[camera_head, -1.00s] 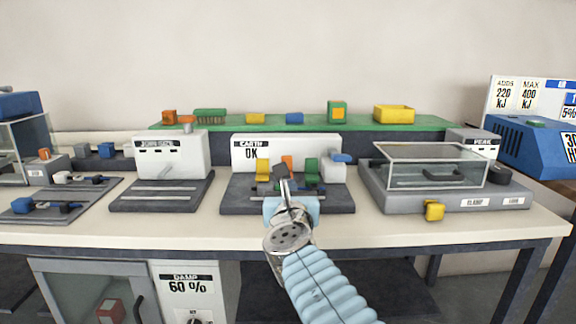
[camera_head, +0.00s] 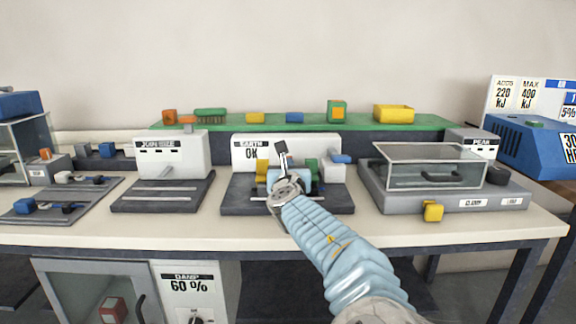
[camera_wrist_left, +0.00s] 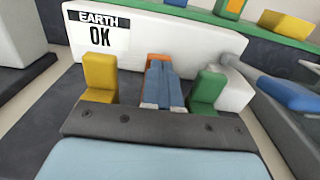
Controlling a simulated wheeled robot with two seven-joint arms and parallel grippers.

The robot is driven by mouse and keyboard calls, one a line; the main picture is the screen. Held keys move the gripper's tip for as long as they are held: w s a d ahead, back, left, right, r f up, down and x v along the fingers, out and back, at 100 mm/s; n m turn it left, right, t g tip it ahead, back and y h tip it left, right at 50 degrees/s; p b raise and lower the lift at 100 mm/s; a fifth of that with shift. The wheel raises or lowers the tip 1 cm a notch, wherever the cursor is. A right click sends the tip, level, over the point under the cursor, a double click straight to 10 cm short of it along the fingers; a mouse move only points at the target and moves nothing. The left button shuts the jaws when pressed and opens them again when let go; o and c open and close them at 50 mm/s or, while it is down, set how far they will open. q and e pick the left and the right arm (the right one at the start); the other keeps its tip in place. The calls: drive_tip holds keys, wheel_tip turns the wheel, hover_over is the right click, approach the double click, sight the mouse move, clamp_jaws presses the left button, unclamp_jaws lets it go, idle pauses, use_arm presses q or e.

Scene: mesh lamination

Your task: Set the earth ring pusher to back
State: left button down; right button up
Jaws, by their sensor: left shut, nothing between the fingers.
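The earth station (camera_head: 290,139) is a white box labelled EARTH OK on a dark grey base (camera_head: 335,205). Its yellow block (camera_head: 262,170) and green block (camera_head: 311,168) stand in front of the box. An orange block (camera_wrist_left: 156,57) shows between them in the left wrist view, mostly covered by my fingers. A blue-handled lever (camera_head: 341,158) sticks out at the box's right. I cannot tell which part is the ring pusher. My left gripper (camera_head: 281,148) is shut and empty, its fingers (camera_wrist_left: 163,82) over the middle of the station; contact is unclear. My right gripper is out of view.
The join size station (camera_head: 172,153) stands to the left. A glass-covered clamp unit (camera_head: 434,165) with a yellow knob (camera_head: 433,211) stands close on the right. A green shelf (camera_head: 365,122) with several coloured blocks runs behind. The table front (camera_head: 190,230) is clear.

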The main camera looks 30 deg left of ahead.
use_arm(q)
drive_tip(key=shift+a, duration=0.1)
drive_tip(key=x, duration=0.3)
drive_tip(key=shift+w, duration=0.2)
idle(0.3)
